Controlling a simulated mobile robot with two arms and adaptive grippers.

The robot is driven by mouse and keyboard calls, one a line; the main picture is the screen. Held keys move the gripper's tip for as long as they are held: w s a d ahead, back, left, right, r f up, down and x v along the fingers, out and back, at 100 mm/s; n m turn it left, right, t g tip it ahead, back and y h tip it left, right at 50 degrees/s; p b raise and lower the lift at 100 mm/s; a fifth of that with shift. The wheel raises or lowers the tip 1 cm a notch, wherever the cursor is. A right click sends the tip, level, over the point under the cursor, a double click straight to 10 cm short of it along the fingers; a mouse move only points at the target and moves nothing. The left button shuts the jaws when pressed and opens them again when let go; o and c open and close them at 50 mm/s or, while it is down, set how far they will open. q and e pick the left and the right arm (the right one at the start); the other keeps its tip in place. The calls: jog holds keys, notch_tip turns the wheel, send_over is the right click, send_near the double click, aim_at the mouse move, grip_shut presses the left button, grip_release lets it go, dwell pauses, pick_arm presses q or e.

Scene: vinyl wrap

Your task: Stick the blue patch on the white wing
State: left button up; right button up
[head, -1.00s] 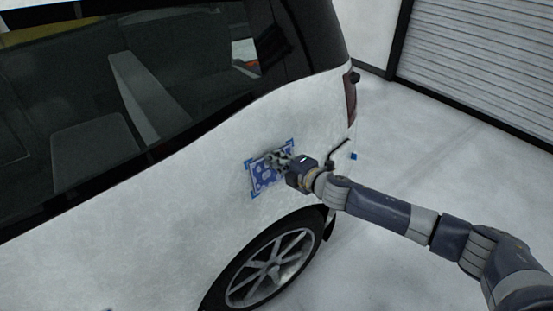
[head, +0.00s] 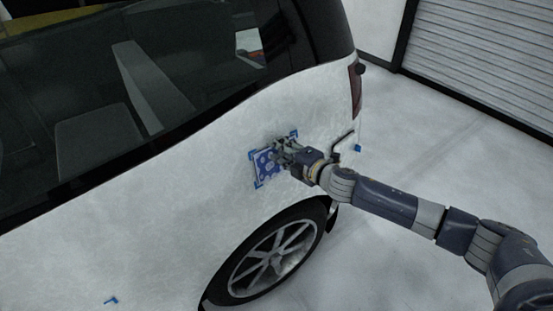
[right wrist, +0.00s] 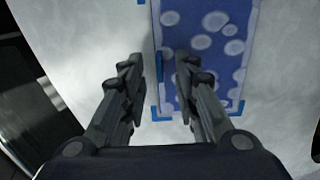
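The blue patch (head: 265,167), with pale round spots, is against the white wing (head: 200,165) above the rear wheel. Blue corner marks (head: 257,184) show around it. In the right wrist view the patch (right wrist: 210,45) looks flat, with its left edge between my fingers; whether it is stuck is unclear. My right gripper (head: 283,150) is at the patch and covers part of it. In the right wrist view its fingers (right wrist: 160,58) are apart, the right one in front of the patch; nothing is visibly pinched between them. My left gripper is not in view.
The rear wheel (head: 270,262) is below the patch, and the dark side window (head: 110,110) is above it. Another blue mark (head: 110,300) is on the panel at lower left. The floor (head: 440,120) behind the car is clear up to the shutter door (head: 490,55).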

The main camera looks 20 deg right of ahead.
jog(key=v, duration=1.1)
jog(key=s+d+f+m+g+h, duration=0.1)
jog(key=d+f+m+h, duration=0.15)
jog(key=f, duration=0.65)
jog(key=s+d+f+m+g+h, duration=0.1)
jog(key=d+f+m, duration=0.25)
jog(key=f, duration=0.55)
jog(key=s+d+f+m+g+h, duration=0.1)
jog(key=d+f+m+h, duration=0.2)
jog(key=f, duration=0.6)
jog(key=s+f+m+g, duration=0.2)
jog(key=s+f+m, duration=0.1)
jog(key=s+f, duration=0.55)
jog(key=s+a+f+m+g, duration=0.2)
jog(key=s+f+m+g, duration=0.25)
jog(key=s+f, duration=1.35)
jog(key=s+a+f+m+g, duration=0.1)
jog(key=s+a+f+g, duration=0.1)
jog(key=s, duration=0.8)
jog(key=s+a+f+m+g, duration=0.1)
jog(key=s+a, duration=0.4)
jog(key=s, duration=0.6)
notch_tip(320, 180, down, 2)
jog(key=shift+s+a+f+m+g+y, duration=0.2)
jog(key=shift+s+m+g+y, duration=0.15)
jog(key=shift+m, duration=0.4)
